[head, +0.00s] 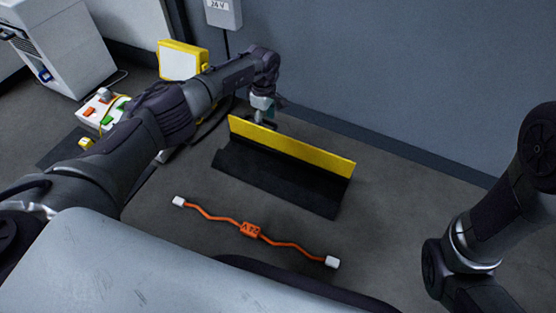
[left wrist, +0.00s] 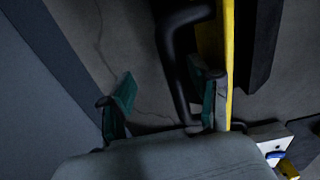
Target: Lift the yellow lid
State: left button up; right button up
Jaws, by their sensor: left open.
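The yellow lid (head: 295,149) stands tilted up along the far long edge of a black channel (head: 270,178) on the floor. My left gripper (head: 264,117) is behind the lid, near its left end, partly hidden by it. In the left wrist view my left gripper (left wrist: 165,92) is open. Its right finger is close beside the yellow lid (left wrist: 229,60); I cannot tell if they touch. A thick black bent tube (left wrist: 176,65) shows between the fingers. My right arm is at the right, its gripper out of view.
An orange cable (head: 250,230) with white end plugs lies on the floor in front of the channel. A grey wall (head: 400,80) rises close behind. At the left are a white block with colored parts (head: 100,110), a yellow-framed box (head: 180,62) and a white cabinet (head: 60,45).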

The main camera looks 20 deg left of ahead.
pick_arm(q)
jog(key=w+r, duration=0.4)
jog(key=r, duration=0.6)
jog(key=shift+w+d, duration=0.2)
jog(key=shift+d, duration=0.1)
dwell(0.7)
dwell(0.5)
